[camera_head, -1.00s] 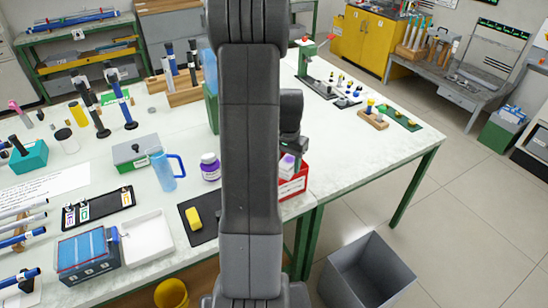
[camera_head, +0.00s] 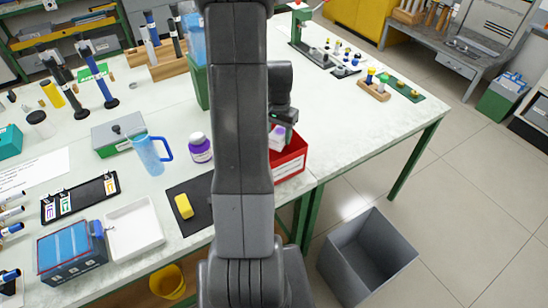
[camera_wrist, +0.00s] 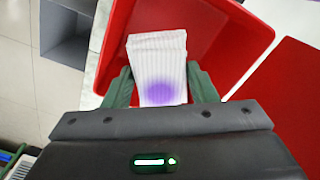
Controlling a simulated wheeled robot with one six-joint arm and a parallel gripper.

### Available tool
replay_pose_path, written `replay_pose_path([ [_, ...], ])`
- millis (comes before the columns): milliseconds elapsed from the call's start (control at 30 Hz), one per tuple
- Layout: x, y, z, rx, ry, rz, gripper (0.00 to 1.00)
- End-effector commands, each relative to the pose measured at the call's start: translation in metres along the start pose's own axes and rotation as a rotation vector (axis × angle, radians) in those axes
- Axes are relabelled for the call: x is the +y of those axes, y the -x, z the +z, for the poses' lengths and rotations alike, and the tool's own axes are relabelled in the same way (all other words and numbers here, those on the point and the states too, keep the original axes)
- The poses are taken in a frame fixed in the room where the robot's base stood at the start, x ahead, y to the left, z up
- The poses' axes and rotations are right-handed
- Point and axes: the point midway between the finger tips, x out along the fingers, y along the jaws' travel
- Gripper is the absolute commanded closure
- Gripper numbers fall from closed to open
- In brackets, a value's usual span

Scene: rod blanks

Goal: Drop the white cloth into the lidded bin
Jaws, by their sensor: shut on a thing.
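My gripper (camera_wrist: 162,88) is shut on the white cloth (camera_wrist: 157,52), a folded, ribbed piece with a purple stain, held between the green fingers in the wrist view. The cloth is over or inside the open red bin (camera_wrist: 232,22); I cannot tell how far it is above the bottom. In the head view, the gripper (camera_head: 283,118) and cloth (camera_head: 277,138) are at the red bin (camera_head: 290,165) on the table edge, partly behind my arm. A grey lidded box with a dark knob and green base (camera_head: 118,133) stands on the table at left; its lid looks closed.
A blue mug (camera_head: 148,155), a purple-labelled jar (camera_head: 200,147) and a black mat with a yellow block (camera_head: 184,206) lie between. An open grey bin (camera_head: 368,258) stands on the floor at right.

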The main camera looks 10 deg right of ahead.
Motion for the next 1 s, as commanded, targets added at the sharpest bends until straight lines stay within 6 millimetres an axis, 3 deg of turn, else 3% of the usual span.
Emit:
replay_pose_path([
  [333,0.000,-0.007,0.000,0.000,0.000,0.000,0.70],
  [367,0.000,-0.007,0.000,0.000,0.000,0.000,0.44],
  [467,0.000,-0.007,0.000,0.001,0.000,0.000,0.24],
  [500,0.000,-0.007,0.000,0.001,0.000,0.000,0.22],
  [833,0.000,-0.004,-0.001,0.002,0.000,-0.001,0.22],
  [1000,-0.001,0.016,-0.001,0.006,0.000,-0.003,0.22],
])
